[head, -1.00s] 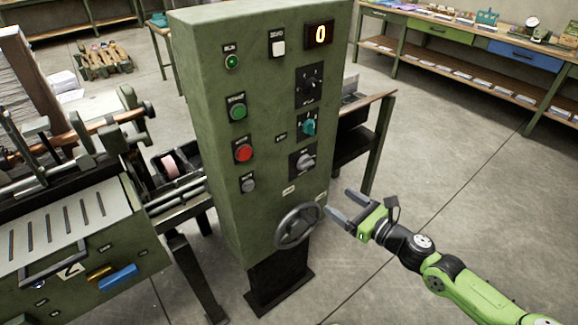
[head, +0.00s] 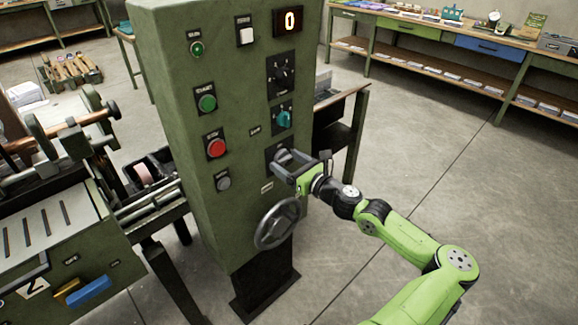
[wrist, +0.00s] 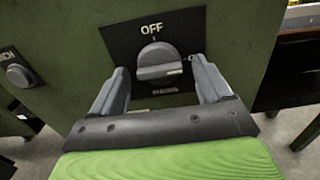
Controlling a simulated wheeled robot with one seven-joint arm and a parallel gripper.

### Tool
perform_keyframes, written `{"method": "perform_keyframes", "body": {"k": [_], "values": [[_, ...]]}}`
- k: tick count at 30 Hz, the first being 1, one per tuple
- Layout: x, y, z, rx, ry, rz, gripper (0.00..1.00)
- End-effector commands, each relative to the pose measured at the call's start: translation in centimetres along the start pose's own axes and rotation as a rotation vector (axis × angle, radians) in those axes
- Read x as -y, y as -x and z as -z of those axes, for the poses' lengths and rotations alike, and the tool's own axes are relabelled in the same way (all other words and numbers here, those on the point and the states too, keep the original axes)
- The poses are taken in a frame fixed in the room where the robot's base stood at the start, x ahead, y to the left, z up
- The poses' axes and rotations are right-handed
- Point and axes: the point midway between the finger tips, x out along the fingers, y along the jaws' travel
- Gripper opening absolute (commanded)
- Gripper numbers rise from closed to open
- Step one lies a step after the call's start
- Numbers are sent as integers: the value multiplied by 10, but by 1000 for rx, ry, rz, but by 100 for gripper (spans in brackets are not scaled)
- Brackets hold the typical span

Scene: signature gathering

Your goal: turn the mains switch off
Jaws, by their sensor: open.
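The mains switch (wrist: 158,62) is a grey rotary knob on a black plate, with OFF and a small tick above it. Its grip bar lies about crosswise, with a pale mark toward its right end, away from the tick. Smaller lettering below it is unclear. My gripper (wrist: 162,76) is open, with one finger left and one right of the knob; I cannot tell whether either touches it. In the head view my gripper (head: 284,167) is at the lower right of the green cabinet front (head: 238,185), partly hiding the switch plate.
Above the switch are a teal knob (head: 284,118) and a black dial (head: 282,74). A red button (head: 216,147) and a grey button (head: 223,181) sit to the left. A handwheel (head: 279,223) juts out just below my gripper. The floor to the right is clear.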

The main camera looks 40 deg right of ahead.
Motion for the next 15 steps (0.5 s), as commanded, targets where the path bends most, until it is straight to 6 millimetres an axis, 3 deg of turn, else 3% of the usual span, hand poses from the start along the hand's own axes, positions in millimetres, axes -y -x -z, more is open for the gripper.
{"method": "perform_keyframes", "body": {"k": [5, 15], "values": [[0, 0, 0, 0, 0, 0, 78], [0, 0, 0, 0, 1, 0, 28]]}}
